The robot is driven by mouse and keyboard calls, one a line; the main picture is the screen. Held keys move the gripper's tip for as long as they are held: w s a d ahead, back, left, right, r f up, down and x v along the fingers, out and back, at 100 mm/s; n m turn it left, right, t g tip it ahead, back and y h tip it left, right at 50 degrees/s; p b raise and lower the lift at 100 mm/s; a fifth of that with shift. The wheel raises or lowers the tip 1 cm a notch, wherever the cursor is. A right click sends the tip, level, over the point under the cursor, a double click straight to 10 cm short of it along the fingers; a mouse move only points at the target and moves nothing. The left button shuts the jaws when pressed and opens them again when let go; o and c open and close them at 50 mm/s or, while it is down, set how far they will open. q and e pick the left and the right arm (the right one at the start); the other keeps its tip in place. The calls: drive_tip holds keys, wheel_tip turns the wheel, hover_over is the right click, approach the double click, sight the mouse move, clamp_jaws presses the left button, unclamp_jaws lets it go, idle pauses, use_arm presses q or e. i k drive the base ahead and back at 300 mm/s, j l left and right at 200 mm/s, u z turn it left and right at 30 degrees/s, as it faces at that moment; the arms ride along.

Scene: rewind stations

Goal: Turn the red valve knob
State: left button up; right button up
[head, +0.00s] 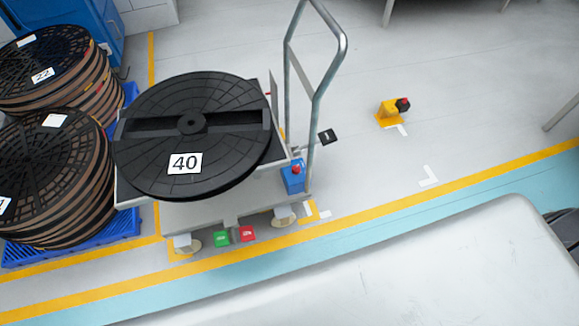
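A small red knob (296,169) sits on top of a blue box (293,180) at the right front corner of a cart. A second small red part (404,101) shows on a black piece at the end of a yellow floor-standing unit (388,111), to the right on the grey floor. I cannot tell from their small size which of the two is the valve knob. Neither of my grippers is in view, and nothing touches either red part.
The cart (245,204) carries a large black reel marked 40 (215,150) and has a tall metal handle (316,125). Reel stacks (85,180) stand left. Floor between cart and yellow unit is mostly clear.

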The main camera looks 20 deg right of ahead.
sight(296, 169)
drive_tip(key=i+l+u, duration=0.1)
drive_tip(key=u, duration=0.3)
drive_tip(key=l+u, duration=0.3)
drive_tip(key=u, duration=0.15)
drive_tip(key=i+l+u, duration=0.1)
drive_tip(key=u, duration=0.3)
drive_tip(key=l+u, duration=0.4)
drive_tip(key=k+j, duration=0.05)
